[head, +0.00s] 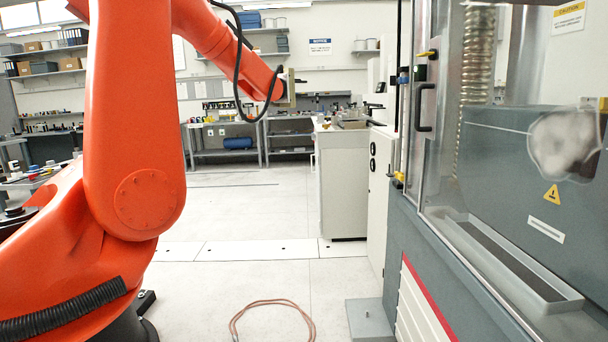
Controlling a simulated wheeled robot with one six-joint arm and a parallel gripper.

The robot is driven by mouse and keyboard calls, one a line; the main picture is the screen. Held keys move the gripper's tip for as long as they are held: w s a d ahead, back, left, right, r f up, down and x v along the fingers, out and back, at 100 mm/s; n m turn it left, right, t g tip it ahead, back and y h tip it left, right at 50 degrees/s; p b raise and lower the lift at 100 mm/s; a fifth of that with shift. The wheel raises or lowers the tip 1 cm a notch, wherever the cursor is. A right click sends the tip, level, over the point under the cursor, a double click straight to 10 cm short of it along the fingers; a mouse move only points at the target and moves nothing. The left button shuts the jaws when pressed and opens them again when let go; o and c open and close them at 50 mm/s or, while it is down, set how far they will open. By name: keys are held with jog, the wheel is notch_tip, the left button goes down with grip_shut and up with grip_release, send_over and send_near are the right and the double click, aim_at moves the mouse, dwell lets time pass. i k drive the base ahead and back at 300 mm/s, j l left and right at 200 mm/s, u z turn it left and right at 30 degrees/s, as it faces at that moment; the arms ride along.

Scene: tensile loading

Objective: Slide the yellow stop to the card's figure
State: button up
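A grey testing machine (398,255) with a clear guard door stands on the right. A small yellow piece (398,178) sits low on the thin upright at the machine's left edge. Another yellow piece (427,54) is higher up, near the black door handle (424,108). A blue piece (403,75) is on the upright beside it. I cannot tell which yellow piece is the stop. I cannot make out a card with a figure. My gripper is not in view.
A large orange robot arm (140,130) fills the left. A coiled hose (272,305) and a grey plate (368,320) lie on the floor. A white cabinet (342,180) stands behind the machine. A blurred pale patch (565,143) shows at right.

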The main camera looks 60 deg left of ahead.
aim_at(400, 176)
jog(key=u, duration=1.1)
jog(key=i+j+z, duration=0.15)
jog(key=i+j, duration=0.55)
jog(key=i+j+z, duration=0.15)
jog(key=i+j, duration=0.6)
jog(key=i+j+z, duration=0.15)
jog(key=i+j, duration=0.55)
jog(key=j, duration=0.15)
